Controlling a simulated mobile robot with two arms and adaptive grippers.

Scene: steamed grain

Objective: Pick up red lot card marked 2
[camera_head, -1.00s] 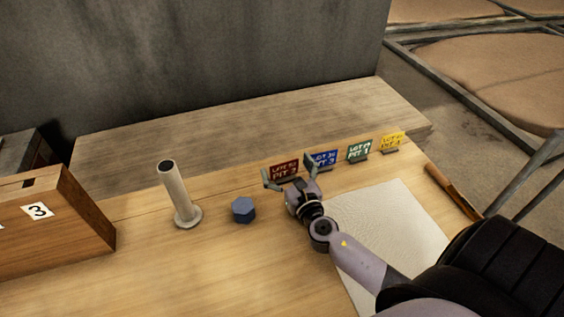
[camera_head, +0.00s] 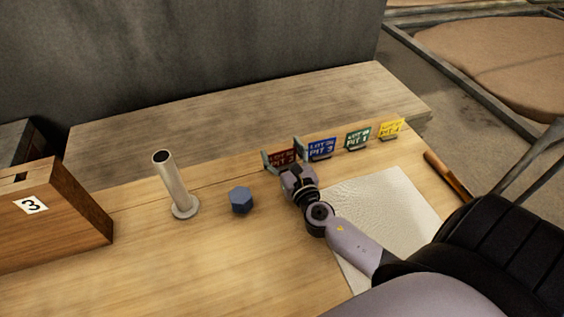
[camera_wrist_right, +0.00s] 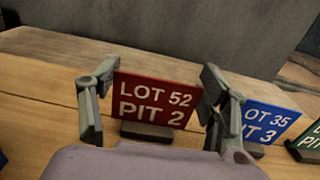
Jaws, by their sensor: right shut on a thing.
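The red lot card (camera_wrist_right: 155,101) reads "LOT 52 PIT 2" and stands upright in a dark base (camera_wrist_right: 147,131) in the right wrist view. It also shows in the head view (camera_head: 282,156), partly hidden by my right gripper. My right gripper (camera_wrist_right: 158,90) is shut on the red card, one finger at its left edge and one at its right edge. The right gripper also shows in the head view (camera_head: 283,158). My left gripper is not in view.
Right of the red card stand a blue card (camera_head: 321,148), a green card (camera_head: 358,138) and a yellow card (camera_head: 391,128). A blue hexagonal block (camera_head: 241,200), an upright tube (camera_head: 172,180) and a wooden box marked 3 (camera_head: 60,215) are to the left. A pale cloth (camera_head: 390,215) lies at right.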

